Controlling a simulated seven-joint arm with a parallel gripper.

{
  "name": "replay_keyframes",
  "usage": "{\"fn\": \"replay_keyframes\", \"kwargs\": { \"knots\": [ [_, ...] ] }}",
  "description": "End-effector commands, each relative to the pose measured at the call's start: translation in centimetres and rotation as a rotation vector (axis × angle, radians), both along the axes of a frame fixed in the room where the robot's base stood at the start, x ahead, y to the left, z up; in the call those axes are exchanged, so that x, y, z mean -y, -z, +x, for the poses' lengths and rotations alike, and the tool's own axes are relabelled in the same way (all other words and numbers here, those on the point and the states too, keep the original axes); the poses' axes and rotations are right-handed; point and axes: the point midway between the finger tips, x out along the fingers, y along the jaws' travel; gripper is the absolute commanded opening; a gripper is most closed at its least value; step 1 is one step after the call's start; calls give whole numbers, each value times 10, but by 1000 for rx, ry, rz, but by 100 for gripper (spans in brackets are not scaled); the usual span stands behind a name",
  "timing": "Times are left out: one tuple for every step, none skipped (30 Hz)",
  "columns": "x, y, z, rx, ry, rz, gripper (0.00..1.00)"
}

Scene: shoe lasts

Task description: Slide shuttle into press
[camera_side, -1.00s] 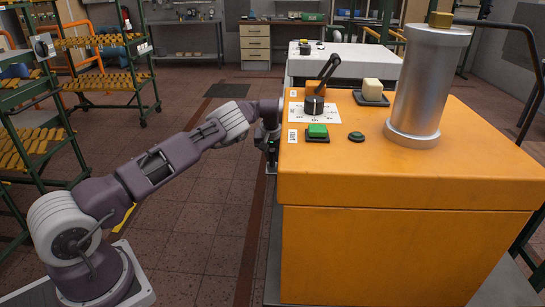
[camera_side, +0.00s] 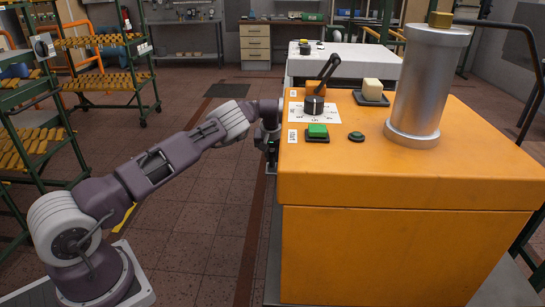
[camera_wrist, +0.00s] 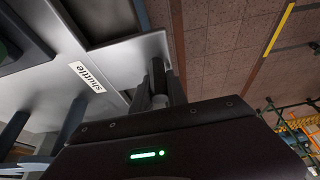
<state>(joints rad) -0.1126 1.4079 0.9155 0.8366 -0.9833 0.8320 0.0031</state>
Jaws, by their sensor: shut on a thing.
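The shuttle (camera_wrist: 118,62) is a pale grey metal plate with a white "shuttle" label (camera_wrist: 87,77), at the upper left of the wrist view. My gripper (camera_wrist: 158,88) is shut at the plate's near edge on a part of the shuttle; the exact grip is partly hidden by the fingers and the dark gripper body. The press has a silver cylinder (camera_side: 422,90) on top.
Green racks (camera_side: 100,60) stand at the left. The tiled floor (camera_side: 200,230) between is clear.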

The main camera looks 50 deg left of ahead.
Motion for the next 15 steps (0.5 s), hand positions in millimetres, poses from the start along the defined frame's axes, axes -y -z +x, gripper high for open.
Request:
{"fn": "replay_keyframes", "kwargs": {
  "knots": [
    [0, -3, -2, 6, -8, 0, 0],
    [1, -4, -3, 9, -12, -2, 0],
    [4, -5, -6, 12, -15, 0, 0],
    [6, -5, -9, 13, -17, 0, 0],
    [8, -5, -12, 14, -19, -2, 0],
    [12, -5, -16, 13, -18, 0, 0],
    [15, -5, -19, 13, -17, 0, 0],
    [18, -5, -21, 11, -15, 0, 0],
    [21, -5, -25, 9, -13, 1, 0],
    [24, -4, -27, 7, -10, 1, 0],
    [26, -3, -29, 5, -8, 0, 0],
    [28, -3, -30, 5, -6, 3, 0],
    [29, -3, -31, 3, -4, 2, 0],
    [30, -3, -32, 3, -3, 3, 0],
    [30, -2, -32, 2, -2, 4, 0]
  ]
}}
